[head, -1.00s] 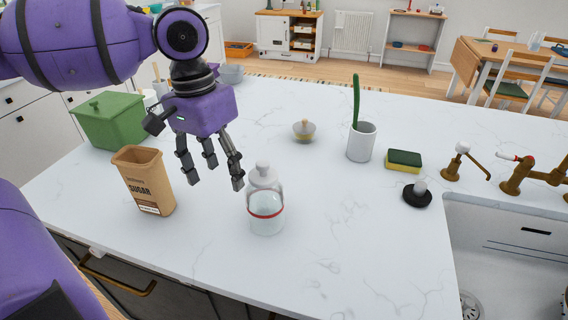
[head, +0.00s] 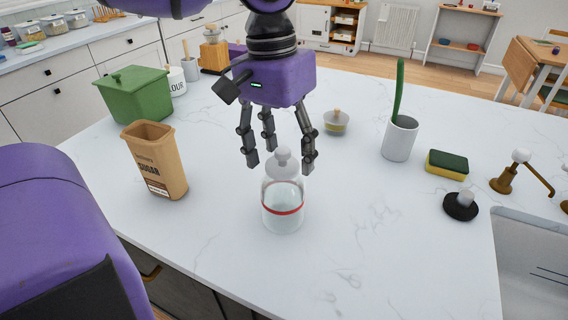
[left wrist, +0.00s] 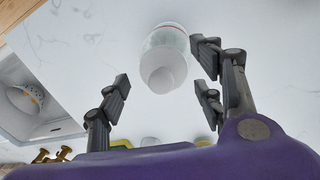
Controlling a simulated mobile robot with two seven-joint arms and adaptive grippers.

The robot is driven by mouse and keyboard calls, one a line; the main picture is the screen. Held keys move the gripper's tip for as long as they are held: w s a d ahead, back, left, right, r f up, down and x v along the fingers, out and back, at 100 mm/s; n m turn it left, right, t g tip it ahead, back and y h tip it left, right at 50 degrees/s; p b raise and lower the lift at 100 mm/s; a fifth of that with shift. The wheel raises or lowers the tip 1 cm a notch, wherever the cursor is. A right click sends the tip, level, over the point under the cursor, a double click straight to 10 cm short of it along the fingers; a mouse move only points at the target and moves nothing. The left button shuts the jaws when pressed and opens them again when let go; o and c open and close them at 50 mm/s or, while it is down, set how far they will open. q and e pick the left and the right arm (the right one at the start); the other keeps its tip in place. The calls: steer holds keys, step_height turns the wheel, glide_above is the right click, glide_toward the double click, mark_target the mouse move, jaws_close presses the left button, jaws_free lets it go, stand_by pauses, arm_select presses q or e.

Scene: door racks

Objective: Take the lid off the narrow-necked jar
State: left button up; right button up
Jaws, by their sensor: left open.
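The narrow-necked jar (head: 283,213) is clear glass with a red band and stands upright on the white counter. Its white knobbed lid (head: 283,158) sits on top of it. My left gripper (head: 279,166) is open and empty, its fingers pointing down around or just behind the lid's height; I cannot tell the exact gap. In the left wrist view the jar (left wrist: 174,38) and its pale lid (left wrist: 162,72) show between the spread fingers, nearer the right-hand ones, with no clear contact. My right gripper is not in view.
A sugar bag (head: 157,165) and a green box (head: 135,95) stand left of the jar. A small lidded bowl (head: 337,123), a white cup (head: 399,140), a sponge (head: 447,163) and a black stopper (head: 461,206) are to the right. The counter in front of the jar is clear.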

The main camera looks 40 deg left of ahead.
arm_select(q)
steer(key=shift+f, duration=0.15)
steer(key=c, duration=1)
